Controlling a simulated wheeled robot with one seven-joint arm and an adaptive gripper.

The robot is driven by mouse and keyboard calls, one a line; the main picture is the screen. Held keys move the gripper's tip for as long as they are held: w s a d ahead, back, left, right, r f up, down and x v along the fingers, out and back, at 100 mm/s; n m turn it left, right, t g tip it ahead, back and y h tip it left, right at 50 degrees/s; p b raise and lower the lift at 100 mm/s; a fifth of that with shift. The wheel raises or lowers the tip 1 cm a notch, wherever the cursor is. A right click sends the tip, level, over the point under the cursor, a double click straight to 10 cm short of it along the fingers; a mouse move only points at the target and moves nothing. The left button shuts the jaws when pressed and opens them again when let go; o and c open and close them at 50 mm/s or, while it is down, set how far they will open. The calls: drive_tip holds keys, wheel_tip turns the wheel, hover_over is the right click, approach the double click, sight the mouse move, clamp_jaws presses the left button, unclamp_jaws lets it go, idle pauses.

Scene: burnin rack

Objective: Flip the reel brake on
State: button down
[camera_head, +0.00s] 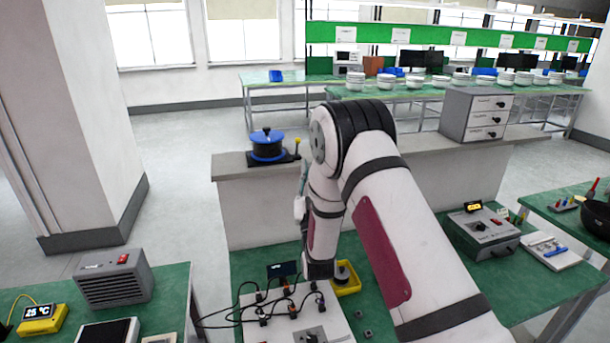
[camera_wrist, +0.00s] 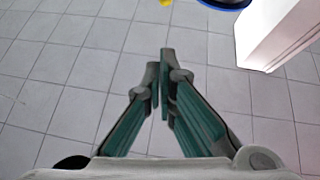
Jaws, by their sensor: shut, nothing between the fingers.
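The reel (camera_head: 267,148), blue on top with a black base, sits on the left end of the grey ledge. A small lever with a yellow knob (camera_head: 298,142), apparently the reel brake, stands at the right of its base. My gripper (camera_head: 304,167) is just in front of and below the lever, partly hidden by my arm. In the wrist view my gripper (camera_wrist: 160,60) has its teal fingers shut and empty above the tiled floor. A blue rim of the reel (camera_wrist: 225,3) and a bit of yellow (camera_wrist: 165,2) show at the top edge, apart from the fingertips.
The ledge (camera_head: 225,170) also carries a grey drawer cabinet (camera_head: 474,115) at its right. Below are a green bench (camera_head: 245,262) with a cabled panel (camera_head: 290,325), a yellow tray (camera_head: 349,284) and a grey instrument box (camera_head: 483,232). A heater-like box (camera_head: 114,280) stands at left.

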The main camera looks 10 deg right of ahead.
sight(297, 148)
drive_tip(key=w+r+b, duration=0.3)
drive_tip(key=w+b, duration=0.1)
drive_tip(key=w, duration=0.6)
drive_tip(key=shift+d, duration=0.45)
drive_tip(key=shift+w+r, duration=0.15)
drive_tip(key=shift+w, duration=0.05)
drive_tip(key=shift+g, duration=0.3)
